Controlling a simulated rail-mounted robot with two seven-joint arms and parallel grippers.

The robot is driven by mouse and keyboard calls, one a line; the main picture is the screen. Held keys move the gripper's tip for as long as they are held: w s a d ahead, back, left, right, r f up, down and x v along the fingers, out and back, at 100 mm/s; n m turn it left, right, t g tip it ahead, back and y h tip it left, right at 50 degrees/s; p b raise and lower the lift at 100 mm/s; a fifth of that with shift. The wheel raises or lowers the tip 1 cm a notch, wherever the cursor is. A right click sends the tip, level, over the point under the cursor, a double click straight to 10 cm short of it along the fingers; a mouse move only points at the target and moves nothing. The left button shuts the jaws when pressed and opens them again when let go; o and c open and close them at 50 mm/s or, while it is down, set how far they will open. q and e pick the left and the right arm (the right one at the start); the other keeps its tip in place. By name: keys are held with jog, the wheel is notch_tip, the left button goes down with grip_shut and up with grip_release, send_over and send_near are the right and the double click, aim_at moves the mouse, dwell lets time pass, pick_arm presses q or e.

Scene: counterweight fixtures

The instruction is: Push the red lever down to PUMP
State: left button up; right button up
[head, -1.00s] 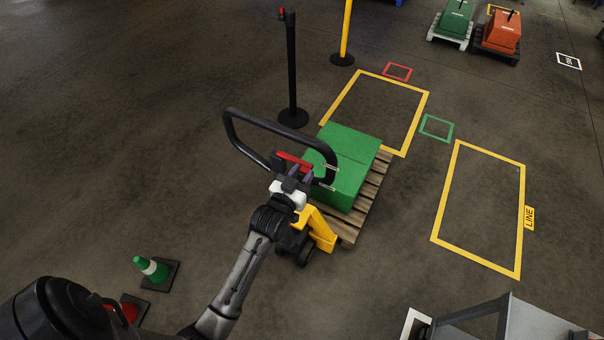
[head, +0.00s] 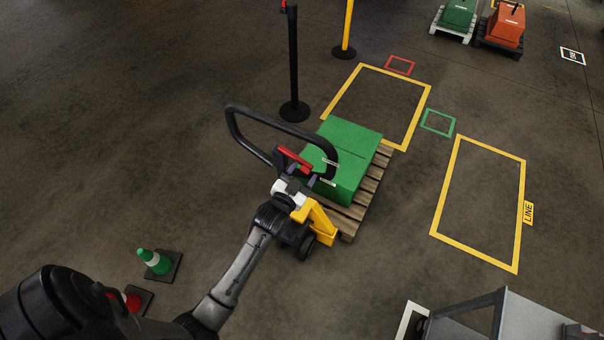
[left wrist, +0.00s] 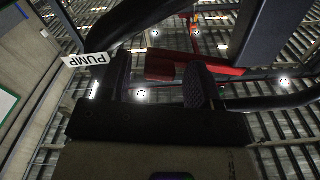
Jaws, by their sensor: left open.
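The red lever (head: 294,158) sits at the foot of the black loop handle (head: 235,125) of a yellow pallet truck (head: 322,224). My left gripper (head: 298,175) is open just on the near side of the lever. In the left wrist view, its two dark fingers stand apart (left wrist: 160,78), and the red lever (left wrist: 168,66) shows beyond and between them. I cannot tell whether they touch it. A white PUMP label (left wrist: 90,60) shows left of the fingers. My right gripper is not in view.
A pallet (head: 371,188) with a green block (head: 345,140) is on the truck. A black post (head: 293,65) stands behind. Green (head: 156,262) and red (head: 131,301) cones are at lower left. Yellow floor frames (head: 437,205) lie to the right, with open floor around.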

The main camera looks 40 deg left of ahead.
pick_arm(q)
jog(key=v, duration=1.4)
jog(key=shift+b, duration=0.3)
jog(key=shift+w, duration=0.15)
notch_tip(320, 180, down, 7)
jog(key=s+n+g, duration=0.2)
jog(key=g, duration=0.4)
jog(key=s+d+r+m+g+h, duration=0.1)
jog(key=s+d+m+g+h, duration=0.1)
jog(key=s+d+g, duration=0.35)
jog(key=s+d+m+g+h, duration=0.1)
jog(key=s+d+g+h, duration=0.15)
jog(key=s, duration=0.65)
notch_tip(320, 180, up, 21)
jog(key=p, duration=2.1)
